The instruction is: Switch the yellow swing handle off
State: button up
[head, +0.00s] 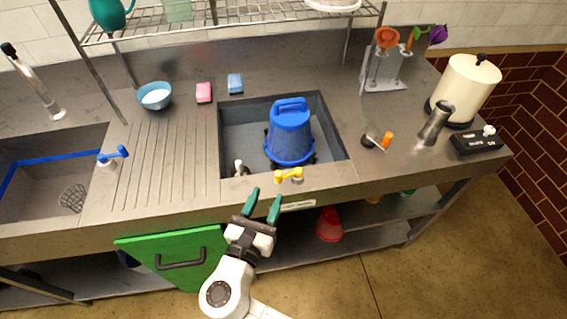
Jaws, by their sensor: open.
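The yellow swing handle (289,175) is on the front rim of the middle sink (335,160). It lies roughly sideways across the rim. My gripper (264,192) has teal fingertips and is open and empty. Its fingers are just in front of the counter edge, to the left of and nearer than the handle. In the picture the right fingertip is close to the handle; I cannot tell whether they touch, but a gap seems to show.
A blue bucket (290,135) stands in the middle sink. A small tap fitting (240,168) is left of the handle. A blue handle (114,154) is by the left sink. A green door (172,256) hangs below the counter. An orange-tipped lever (387,140) is at right.

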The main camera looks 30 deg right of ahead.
aim_at(276, 177)
jog(key=p+x, duration=0.1)
jog(key=x, duration=0.9)
jog(key=shift+d, duration=0.15)
grip_shut()
